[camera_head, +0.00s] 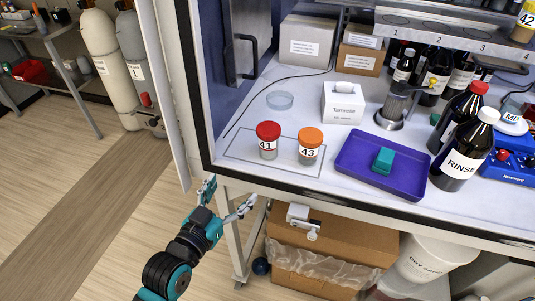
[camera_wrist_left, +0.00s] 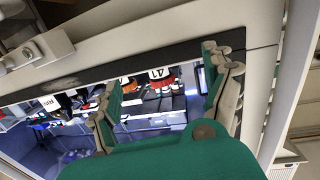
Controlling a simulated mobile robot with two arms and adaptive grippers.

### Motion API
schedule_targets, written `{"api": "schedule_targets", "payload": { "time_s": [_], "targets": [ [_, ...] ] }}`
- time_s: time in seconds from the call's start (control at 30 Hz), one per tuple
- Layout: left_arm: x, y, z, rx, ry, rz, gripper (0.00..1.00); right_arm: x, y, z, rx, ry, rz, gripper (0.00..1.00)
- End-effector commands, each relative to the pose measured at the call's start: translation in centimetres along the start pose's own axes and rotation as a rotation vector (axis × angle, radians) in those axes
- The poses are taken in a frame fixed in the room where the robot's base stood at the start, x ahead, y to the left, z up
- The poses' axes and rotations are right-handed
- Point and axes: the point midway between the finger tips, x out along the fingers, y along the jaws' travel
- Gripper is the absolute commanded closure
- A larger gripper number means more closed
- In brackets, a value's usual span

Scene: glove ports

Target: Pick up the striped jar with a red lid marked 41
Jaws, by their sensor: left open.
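The jar marked 41 (camera_head: 267,146) has a red lid and stands upright inside the cabinet, near its front left corner. I cannot make out stripes on it. Its label also shows, upside down, between the fingers in the left wrist view (camera_wrist_left: 158,73). A jar marked 43 (camera_head: 310,151) with an orange lid stands just to its right. My left gripper (camera_head: 229,196) is open and empty. It is outside the cabinet, below and in front of its front edge, apart from both jars. My right gripper is not in view.
A purple tray (camera_head: 349,177) with a teal block (camera_head: 383,161) lies right of the jars. A glass dish (camera_head: 280,100) and a Tamwipe box (camera_head: 343,104) stand behind. The cabinet's dark front edge (camera_head: 300,187) lies between my gripper and the jars. Bottles crowd the right.

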Motion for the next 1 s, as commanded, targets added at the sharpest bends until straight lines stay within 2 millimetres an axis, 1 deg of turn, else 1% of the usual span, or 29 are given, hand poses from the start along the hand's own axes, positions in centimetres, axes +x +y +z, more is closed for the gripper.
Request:
{"api": "schedule_targets", "payload": {
  "time_s": [0.03,0.1,0.17,0.23,0.27,0.37,0.5,0.7,0.83,1.0],
  "targets": [
    [-0.6,0.5,-2.1,0.006,0.045,0.012,0.16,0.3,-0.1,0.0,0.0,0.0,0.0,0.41],
    [-1.3,0.9,-4.3,0.012,0.087,0.025,0.16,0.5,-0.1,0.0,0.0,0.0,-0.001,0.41],
    [-1.6,1.2,-5.4,0.014,0.109,0.031,0.16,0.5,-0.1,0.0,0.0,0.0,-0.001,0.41],
    [-1.5,1.3,-6.2,0.015,0.121,0.034,0.16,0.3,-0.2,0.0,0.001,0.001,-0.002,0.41],
    [-1.2,1.4,-6.4,0.015,0.124,0.034,0.16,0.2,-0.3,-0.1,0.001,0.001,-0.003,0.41],
    [0.5,1.4,-6.7,0.014,0.124,0.034,0.16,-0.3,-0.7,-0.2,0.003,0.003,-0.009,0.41],
    [3.6,1.5,-7.2,0.013,0.124,0.034,0.16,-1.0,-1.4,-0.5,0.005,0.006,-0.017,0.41],
    [7.7,1.7,-7.5,0.013,0.123,0.035,0.16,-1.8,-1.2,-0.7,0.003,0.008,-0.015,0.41],
    [9.5,1.7,-7.6,0.014,0.122,0.034,0.16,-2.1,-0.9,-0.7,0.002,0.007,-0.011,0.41],
    [10.5,1.8,-7.5,0.015,0.121,0.034,0.16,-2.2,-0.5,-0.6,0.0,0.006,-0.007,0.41]
  ]
}}
